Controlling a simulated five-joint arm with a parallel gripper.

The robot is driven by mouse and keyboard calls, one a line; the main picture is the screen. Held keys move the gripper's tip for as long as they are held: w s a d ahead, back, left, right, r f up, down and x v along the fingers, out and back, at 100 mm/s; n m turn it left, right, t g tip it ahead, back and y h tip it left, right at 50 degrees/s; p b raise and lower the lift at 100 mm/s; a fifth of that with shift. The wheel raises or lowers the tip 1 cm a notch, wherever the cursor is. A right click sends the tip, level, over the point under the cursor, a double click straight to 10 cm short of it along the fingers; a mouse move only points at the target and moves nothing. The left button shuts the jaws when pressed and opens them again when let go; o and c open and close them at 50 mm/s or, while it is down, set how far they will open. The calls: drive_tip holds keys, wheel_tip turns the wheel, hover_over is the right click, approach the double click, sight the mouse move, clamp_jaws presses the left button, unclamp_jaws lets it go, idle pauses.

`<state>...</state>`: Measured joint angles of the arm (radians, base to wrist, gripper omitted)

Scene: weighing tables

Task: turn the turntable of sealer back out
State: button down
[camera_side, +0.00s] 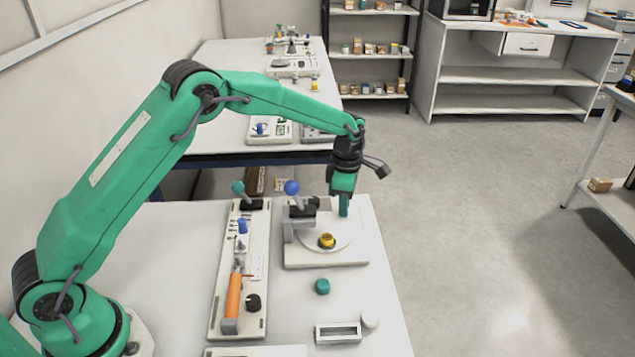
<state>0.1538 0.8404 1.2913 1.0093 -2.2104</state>
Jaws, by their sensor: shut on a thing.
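The sealer (357,254) is a pale base plate on the near table, with a grey and black press and a blue-knobbed lever at its left. Its turntable (309,246) is a round white disc lying flat on the plate. A yellow ring-like piece (326,241) sits at the disc's front, clear of the press. My gripper (344,211) points straight down at the disc's back right edge. Its green fingers are shut on a part of the turntable there; the fingers hide the gripped part.
Left of the sealer stands a long panel (222,297) with an orange handle, a black knob and a teal-knobbed lever. The table's right edge is close to the sealer.

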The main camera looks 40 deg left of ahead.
drive_tip(key=shift+a, duration=0.1)
drive_tip(key=c, duration=1.3)
unclamp_jaws()
drive_tip(key=shift+c, duration=0.2)
drive_tip(key=shift+r, duration=0.2)
wheel_tip(320, 180, up, 7)
drive_tip(key=shift+f, duration=0.1)
drive_tip(key=shift+r, duration=0.35)
